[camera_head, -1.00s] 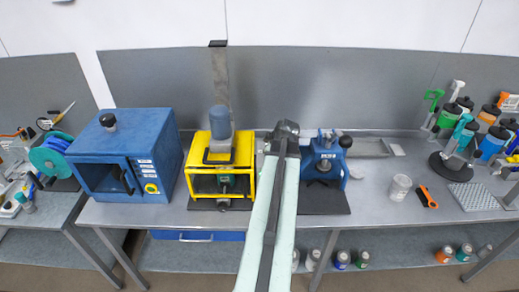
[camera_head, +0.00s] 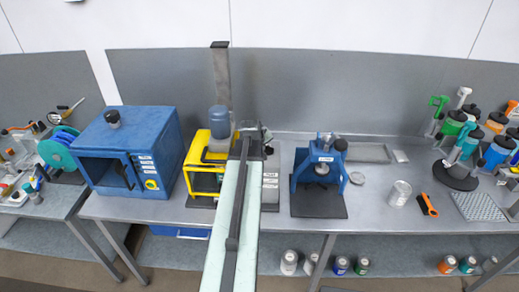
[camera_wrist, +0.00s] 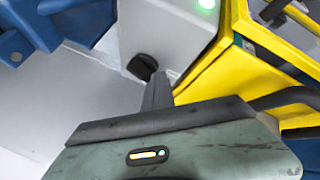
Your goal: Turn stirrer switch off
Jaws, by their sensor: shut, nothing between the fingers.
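The stirrer is a yellow-framed machine (camera_head: 199,160) with a blue-grey motor (camera_head: 219,122) on top, left of centre on the bench. My arm hides its right part in the head view. In the wrist view, its yellow frame (camera_wrist: 235,75) is at the right, beside a grey box (camera_wrist: 180,30). A black knob (camera_wrist: 143,66), apparently the switch, sits on the box, and a green light (camera_wrist: 207,4) glows above. My gripper (camera_wrist: 157,88) is shut and empty, its tip right by the knob; I cannot tell whether they touch. It also shows in the head view (camera_head: 250,132).
A blue oven-like box (camera_head: 125,150) stands left of the stirrer. A blue press (camera_head: 320,175) stands close on the right, also at the wrist view's upper left (camera_wrist: 60,20). A white cup (camera_head: 400,193) and an orange-handled tool (camera_head: 428,204) lie further right.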

